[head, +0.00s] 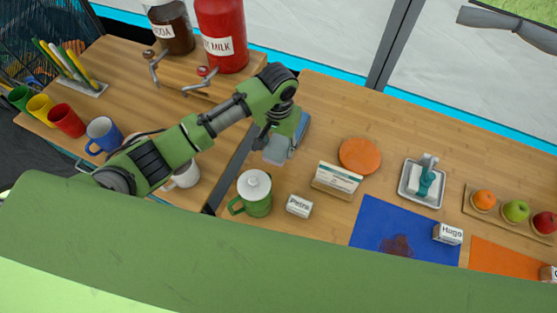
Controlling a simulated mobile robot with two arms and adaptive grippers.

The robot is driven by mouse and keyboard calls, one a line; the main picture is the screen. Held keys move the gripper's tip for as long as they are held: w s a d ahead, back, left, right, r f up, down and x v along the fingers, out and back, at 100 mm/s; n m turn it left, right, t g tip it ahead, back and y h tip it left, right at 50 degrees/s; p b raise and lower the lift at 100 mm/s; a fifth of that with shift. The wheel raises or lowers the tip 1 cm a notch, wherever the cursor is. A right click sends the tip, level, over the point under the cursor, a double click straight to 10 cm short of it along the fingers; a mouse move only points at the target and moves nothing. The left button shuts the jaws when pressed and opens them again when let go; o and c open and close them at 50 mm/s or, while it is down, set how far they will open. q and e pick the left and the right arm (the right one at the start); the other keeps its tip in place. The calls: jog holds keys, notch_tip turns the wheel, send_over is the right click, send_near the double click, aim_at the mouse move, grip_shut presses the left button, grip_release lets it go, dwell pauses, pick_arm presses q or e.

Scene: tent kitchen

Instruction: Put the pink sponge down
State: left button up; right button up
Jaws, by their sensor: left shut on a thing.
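My left gripper (268,137) reaches in from the left and points down over a grey-blue flat item (278,155) on the wooden counter. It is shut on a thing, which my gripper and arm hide. No pink of the pink sponge shows anywhere, so I cannot see its outline or whether it touches the surface below. My right gripper is not in view.
A green lidded mug (256,196), a Petra card (299,206) and a card stand (337,179) are near the gripper. An orange disc (360,155), a metal tray (409,193) and a blue mat (375,222) lie right. Bare counter (335,115) lies behind.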

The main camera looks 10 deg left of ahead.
aim_at(278, 147)
pick_arm(q)
notch_tip(278, 147, down, 7)
jog(key=shift+r, duration=0.15)
jog(key=shift+f, duration=0.2)
jog(key=shift+f, duration=0.15)
jog(key=o, duration=1)
notch_tip(278, 147, up, 12)
jog(key=shift+r, duration=0.2)
jog(key=shift+f, duration=0.1)
